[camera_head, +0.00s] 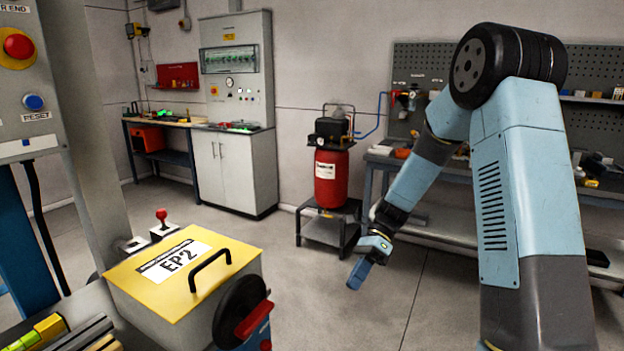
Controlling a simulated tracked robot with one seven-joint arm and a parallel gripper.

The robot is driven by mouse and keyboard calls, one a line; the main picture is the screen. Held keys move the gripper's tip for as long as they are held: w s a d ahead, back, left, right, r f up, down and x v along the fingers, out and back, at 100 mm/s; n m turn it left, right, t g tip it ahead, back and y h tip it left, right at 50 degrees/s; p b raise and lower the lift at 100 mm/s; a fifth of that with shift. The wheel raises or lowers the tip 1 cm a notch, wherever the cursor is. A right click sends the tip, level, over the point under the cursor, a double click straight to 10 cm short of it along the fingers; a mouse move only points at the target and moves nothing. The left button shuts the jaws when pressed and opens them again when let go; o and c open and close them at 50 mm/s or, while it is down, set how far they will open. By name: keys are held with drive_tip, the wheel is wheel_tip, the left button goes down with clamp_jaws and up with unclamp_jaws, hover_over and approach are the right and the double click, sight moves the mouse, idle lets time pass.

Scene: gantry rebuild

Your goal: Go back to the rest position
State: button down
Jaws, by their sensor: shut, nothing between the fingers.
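My gripper (359,274) hangs at the end of my blue and black arm, right of the picture's middle. Its blue fingers point down and to the left over open floor. They are shut with nothing between them. The arm bends down from a high black joint at the upper right. The gripper is to the right of the yellow-lidded EP2 box (165,262) and apart from it.
A red compressor (331,178) stands on a low dark stand behind my gripper. A workbench (455,168) runs along the right, behind my arm. A grey cabinet (237,165) stands at the back. A button panel (32,80) is at upper left. The middle floor is clear.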

drive_tip(key=s+d+r+n+t+h, duration=0.3)
drive_tip(key=s+d+r+n+t, duration=0.3)
drive_tip(key=r, duration=0.5)
drive_tip(key=s+d+r+n+t+h, duration=0.4)
drive_tip(key=s+d+r+n+t, duration=0.2)
drive_tip(key=s+r+n, duration=0.4)
drive_tip(key=s+r+t, duration=0.1)
drive_tip(key=s, duration=0.2)
drive_tip(key=shift+d+r+n+t, duration=0.2)
drive_tip(key=shift+d+n+t, duration=0.1)
drive_tip(key=shift+d+n, duration=0.1)
